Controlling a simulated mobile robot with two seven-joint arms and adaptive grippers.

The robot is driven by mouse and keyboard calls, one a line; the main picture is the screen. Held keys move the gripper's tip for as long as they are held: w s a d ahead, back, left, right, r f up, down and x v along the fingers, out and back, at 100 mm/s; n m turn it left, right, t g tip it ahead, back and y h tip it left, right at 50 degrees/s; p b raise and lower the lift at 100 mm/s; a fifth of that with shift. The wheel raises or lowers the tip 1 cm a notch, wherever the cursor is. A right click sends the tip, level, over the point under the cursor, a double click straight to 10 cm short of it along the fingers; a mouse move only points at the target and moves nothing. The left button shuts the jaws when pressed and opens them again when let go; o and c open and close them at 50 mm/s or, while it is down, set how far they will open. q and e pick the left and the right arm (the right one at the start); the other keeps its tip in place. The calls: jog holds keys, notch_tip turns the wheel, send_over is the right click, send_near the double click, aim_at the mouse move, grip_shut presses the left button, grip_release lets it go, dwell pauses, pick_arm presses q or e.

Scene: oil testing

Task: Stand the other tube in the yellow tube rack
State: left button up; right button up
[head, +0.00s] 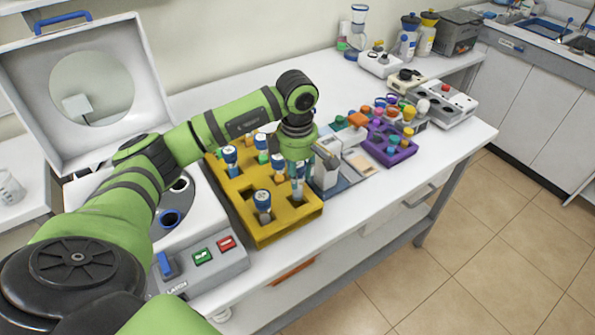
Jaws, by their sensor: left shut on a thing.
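The yellow tube rack (283,226) sits on the white bench in the middle of the view. Several tubes with blue caps stand in it, such as one near its front (263,201) and one at its back left (230,157). My left gripper (297,165) is over the right part of the rack, pointing down. It is shut on a tube (298,188) whose lower part shows below the fingers, at the rack. I cannot tell whether this tube is seated in a hole. The fingers are partly hidden by the wrist. My right gripper is not in view.
A white centrifuge (205,225) with its lid (95,90) raised stands left of the rack, under my left arm. Right of the rack are a small white box (326,172), a purple rack (390,150) and several coloured caps. The bench's front right is clear.

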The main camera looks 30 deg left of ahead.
pick_arm(q)
jog(key=shift+f+b, duration=2.25)
jog(key=shift+f, duration=0.1)
dwell(1.3)
dwell(0.3)
jog(key=o, duration=1.2)
jog(key=shift+o, duration=0.2)
notch_tip(320, 180, up, 12)
jog(key=shift+s+r, duration=0.1)
jog(key=shift+s, duration=0.05)
